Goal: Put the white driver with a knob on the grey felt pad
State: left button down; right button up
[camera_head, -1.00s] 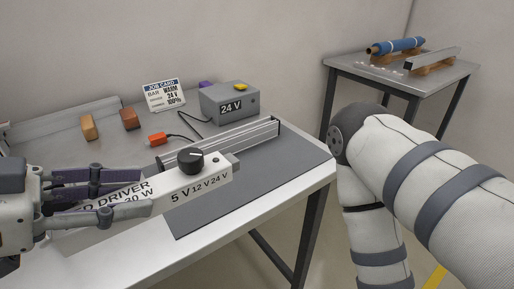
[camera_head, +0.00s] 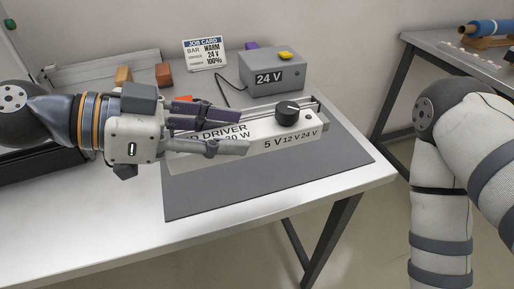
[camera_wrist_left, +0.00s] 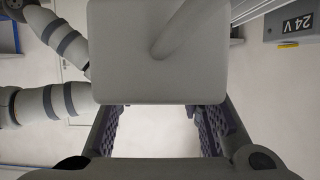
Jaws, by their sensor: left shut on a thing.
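The white driver (camera_head: 258,143) with a black knob (camera_head: 287,114) lies lengthwise across the head view, its 5 V, 12 V and 24 V marks facing me. My left gripper (camera_head: 232,132) is shut on its left part, fingers along both sides covering some lettering. The driver is over the grey felt pad (camera_head: 235,192); I cannot tell whether it touches it. In the left wrist view, a pale block fills the upper middle near the purple finger pads. My right gripper is out of view; only its arm shows.
A metal rail (camera_head: 316,104) shows just behind the driver. The grey 24 V box (camera_head: 272,77), job card (camera_head: 205,54), orange block (camera_head: 123,76) and brown block (camera_head: 163,74) stand farther back. The pad's front and right parts are clear. A second table (camera_head: 462,62) stands at right.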

pick_arm(q)
jog(key=b, duration=0.2)
send_over(255, 168)
jog(key=s, duration=0.1)
jog(key=f, duration=0.4)
jog(key=a+f, duration=0.1)
jog(key=f, duration=0.1)
jog(key=shift+s+f, duration=0.15)
jog(key=shift+f, duration=0.2)
jog(key=shift+w+d+f, duration=0.3)
jog(key=shift+w+f, duration=0.1)
jog(key=shift+w, duration=0.05)
jog(key=f, duration=0.3)
jog(key=shift+w+d+f+b, duration=0.15)
jog(key=shift+w+f+b, duration=0.1)
jog(key=shift+f+b, duration=0.15)
jog(key=shift+r, duration=0.25)
jog(key=shift+f, duration=0.15)
jog(key=c, duration=1.1)
grip_release()
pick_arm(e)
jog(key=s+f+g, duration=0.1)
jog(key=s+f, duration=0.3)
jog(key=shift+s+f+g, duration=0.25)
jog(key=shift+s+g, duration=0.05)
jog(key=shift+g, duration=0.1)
